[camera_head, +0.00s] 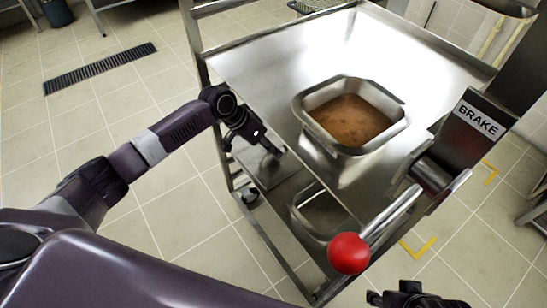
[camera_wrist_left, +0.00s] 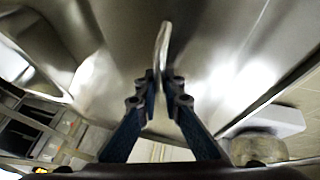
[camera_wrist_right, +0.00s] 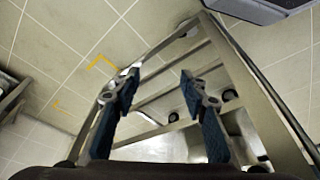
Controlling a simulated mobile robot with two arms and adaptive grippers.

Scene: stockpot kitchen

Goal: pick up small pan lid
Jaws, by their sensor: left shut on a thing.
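The small pan lid (camera_head: 268,173) is a flat steel plate at the left side of the cart, below the top surface. In the left wrist view its thin upright handle (camera_wrist_left: 163,42) stands between my fingertips. My left gripper (camera_head: 275,150) reaches in from the left, over the lid. In the left wrist view the same gripper (camera_wrist_left: 160,78) is shut on the handle. Whether the lid is clear of its support I cannot tell. My right gripper (camera_head: 408,298) is at the bottom edge; in the right wrist view it (camera_wrist_right: 160,80) is open and empty.
The steel cart top (camera_head: 245,62) holds a deep pan (camera_head: 398,128) of brown food. Another steel pan (camera_head: 318,214) sits on the lower shelf. A lever with a red knob (camera_head: 349,253) and a BRAKE sign (camera_head: 478,118) stand at the right.

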